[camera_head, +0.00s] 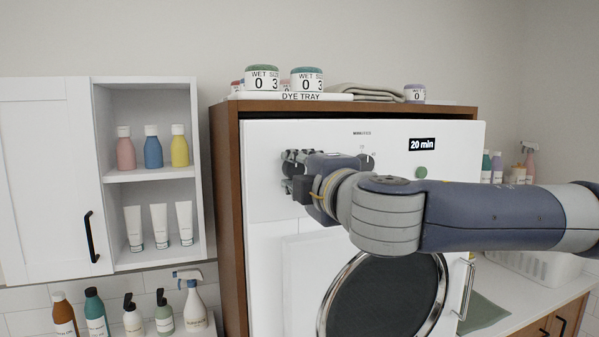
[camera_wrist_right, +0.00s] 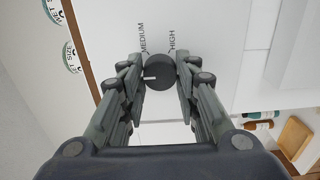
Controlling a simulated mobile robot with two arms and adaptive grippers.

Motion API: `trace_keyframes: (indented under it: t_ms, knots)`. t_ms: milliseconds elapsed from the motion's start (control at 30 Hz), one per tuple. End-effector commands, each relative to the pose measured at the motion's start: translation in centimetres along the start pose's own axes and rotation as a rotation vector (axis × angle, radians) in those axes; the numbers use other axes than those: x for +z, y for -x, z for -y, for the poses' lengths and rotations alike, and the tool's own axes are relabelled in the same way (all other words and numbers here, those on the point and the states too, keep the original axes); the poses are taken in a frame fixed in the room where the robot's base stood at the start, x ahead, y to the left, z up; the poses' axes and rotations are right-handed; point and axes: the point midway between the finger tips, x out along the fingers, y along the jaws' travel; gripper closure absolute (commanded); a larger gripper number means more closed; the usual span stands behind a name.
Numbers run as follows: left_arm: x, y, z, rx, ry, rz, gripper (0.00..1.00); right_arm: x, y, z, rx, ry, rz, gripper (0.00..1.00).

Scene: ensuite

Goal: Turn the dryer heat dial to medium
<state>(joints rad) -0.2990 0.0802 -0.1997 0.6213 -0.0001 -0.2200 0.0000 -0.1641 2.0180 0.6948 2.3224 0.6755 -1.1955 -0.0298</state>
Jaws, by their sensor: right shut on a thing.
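The dryer (camera_head: 270,220) is a white-fronted machine in a brown wooden surround, with a round dark door in the head view. The heat dial (camera_wrist_right: 160,72) is a dark round knob in the right wrist view, with a short white mark on its left side. The printed words MEDIUM (camera_wrist_right: 142,38) and HIGH (camera_wrist_right: 171,40) stand above it there; the mark points left, at neither word. My right gripper (camera_head: 293,173) is at the panel's upper left, its fingers (camera_wrist_right: 160,78) shut on the dial from both sides. The gripper hides the dial in the head view. My left gripper is out of view.
A second dark knob (camera_head: 367,161), a "20 min" display (camera_head: 422,144) and a green button (camera_head: 421,172) sit right of my gripper. A dye tray (camera_head: 290,96) with jars stands on top. An open shelf (camera_head: 150,176) with bottles and tubes is at left.

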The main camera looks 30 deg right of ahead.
Motion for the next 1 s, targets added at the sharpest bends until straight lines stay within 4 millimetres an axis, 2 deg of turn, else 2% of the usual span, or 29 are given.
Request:
trace_keyframes:
  t_ms: [367, 1000]
  knots:
    - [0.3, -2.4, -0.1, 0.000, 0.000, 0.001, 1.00, 0.0, 0.0, 0.3, 0.004, -0.156, 0.000, 0.94]
    - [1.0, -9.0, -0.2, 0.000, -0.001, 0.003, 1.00, 0.0, 0.0, 0.3, 0.004, -0.738, -0.001, 0.94]
